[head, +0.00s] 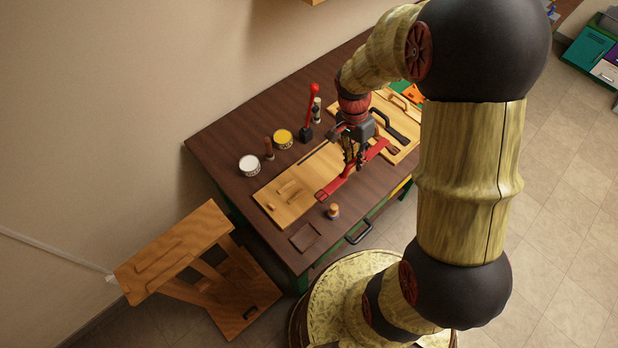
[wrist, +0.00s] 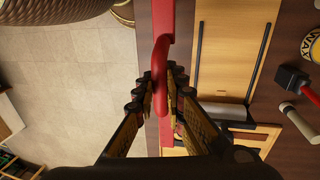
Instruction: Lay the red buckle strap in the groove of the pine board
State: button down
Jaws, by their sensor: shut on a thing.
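The red buckle strap (head: 337,183) is a long bar with an arched loop. In the head view it appears across the front right edge of the pine board (head: 265,198). My gripper (head: 357,158) is shut on the strap's loop. In the wrist view the fingertips (wrist: 161,92) lie on both sides of the red loop (wrist: 160,62), and the strap runs up and down the picture. The pine board (wrist: 228,50) is to its right, with two dark lines along it; I cannot tell which is the groove. The strap's height above the board is unclear.
A second board (head: 405,150) with black handled pieces lies at the table's right. A white tin (head: 249,165), a yellow tin (head: 283,139) and a red-handled mallet (head: 308,120) stand behind the pine board. A small jar (head: 333,211) stands near the front edge. A wooden stand (head: 185,250) is on the floor.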

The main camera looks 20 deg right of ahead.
jog(key=w+a+f, duration=0.2)
jog(key=a+f, duration=0.1)
jog(key=w+a+f, duration=0.3)
jog(key=a, duration=0.1)
jog(key=w+a+f, duration=0.3)
jog(key=shift+a+b, duration=0.25)
jog(key=shift+b, duration=0.15)
jog(key=shift+w+a+f, duration=0.15)
jog(key=shift+a+f, duration=0.15)
jog(key=shift+f, duration=0.2)
jog(key=shift+w+f, duration=0.1)
jog(key=shift+f, duration=1.4)
jog(key=shift+f, duration=0.15)
jog(key=c, duration=1.8)
grip_release()
jog(key=shift+c, duration=0.2)
